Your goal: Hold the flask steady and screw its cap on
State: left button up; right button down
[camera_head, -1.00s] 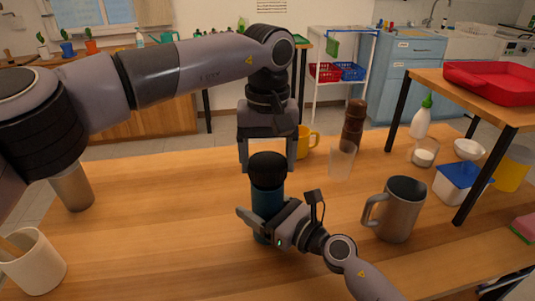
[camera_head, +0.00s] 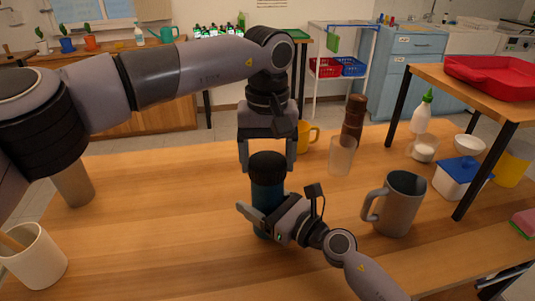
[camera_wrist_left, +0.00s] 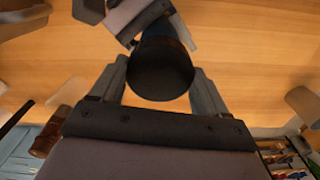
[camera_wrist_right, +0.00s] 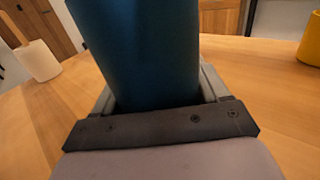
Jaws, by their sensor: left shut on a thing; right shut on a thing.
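The blue flask (camera_head: 266,196) stands upright on the table with the black cap (camera_head: 268,166) at its top. My right gripper (camera_head: 266,214) is shut on the flask's body from the front right. The flask fills the jaws in the right wrist view (camera_wrist_right: 142,60). My left gripper (camera_head: 267,168) points down from above and is shut on the cap. The cap shows between its two fingers in the left wrist view (camera_wrist_left: 160,68). The joint between cap and flask is too dark to judge.
A grey mug (camera_head: 402,205) stands to the right, with a clear glass (camera_head: 341,156), a brown grinder (camera_head: 354,120) and a yellow mug (camera_head: 304,136) behind. A white container (camera_head: 34,260) is at the front left. The table's left middle is clear.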

pick_arm(q)
jog(key=m, duration=0.4)
jog(key=shift+m, duration=0.3)
jog(key=m, duration=0.5)
